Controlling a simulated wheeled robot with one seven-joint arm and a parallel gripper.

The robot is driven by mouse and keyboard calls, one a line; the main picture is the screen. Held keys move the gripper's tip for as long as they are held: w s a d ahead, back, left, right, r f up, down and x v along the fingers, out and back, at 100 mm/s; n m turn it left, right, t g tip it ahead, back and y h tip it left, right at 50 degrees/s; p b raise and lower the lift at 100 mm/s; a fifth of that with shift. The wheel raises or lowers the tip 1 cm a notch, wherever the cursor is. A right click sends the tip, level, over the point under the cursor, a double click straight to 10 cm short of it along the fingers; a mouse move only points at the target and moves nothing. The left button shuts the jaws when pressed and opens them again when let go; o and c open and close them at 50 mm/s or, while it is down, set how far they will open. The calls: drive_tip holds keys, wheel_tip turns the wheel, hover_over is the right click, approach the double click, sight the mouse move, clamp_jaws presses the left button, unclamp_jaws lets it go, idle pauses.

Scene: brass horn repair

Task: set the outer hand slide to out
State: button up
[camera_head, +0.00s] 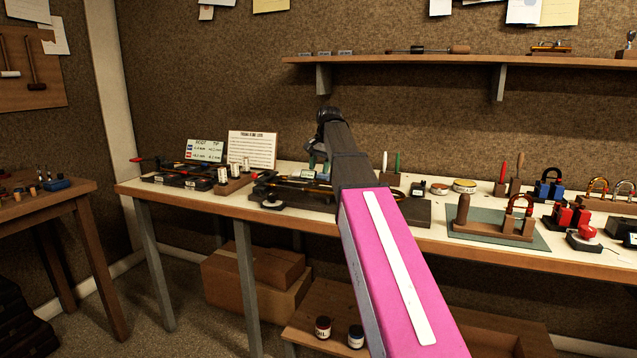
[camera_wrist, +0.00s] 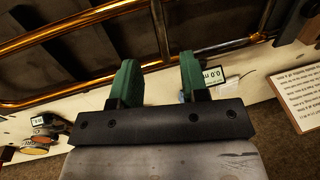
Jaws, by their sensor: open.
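The outer hand slide shows in the wrist view as two long brass tubes, the near one (camera_wrist: 70,92) running up to the right. A narrow brass crosspiece (camera_wrist: 158,25) stands between the tubes near the top middle. My gripper (camera_wrist: 159,62) is open, with its two green fingers apart and nothing visibly held. The fingertips appear close to the near tube and the crosspiece; I cannot tell whether they touch. In the head view the brass slide (camera_head: 300,186) lies on the bench, and my arm hides much of it. My gripper (camera_head: 318,158) is small and partly hidden there.
A small readout (camera_wrist: 213,75) beside the tube appears to begin with 0.0. A printed card (camera_head: 252,149) stands at the back of the bench (camera_head: 205,205). Screwdrivers (camera_head: 397,165) stand upright right of my arm. A shelf (camera_head: 440,61) runs above.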

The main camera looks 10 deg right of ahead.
sight(316, 185)
drive_tip(key=shift+x, duration=3.05)
clamp_jaws()
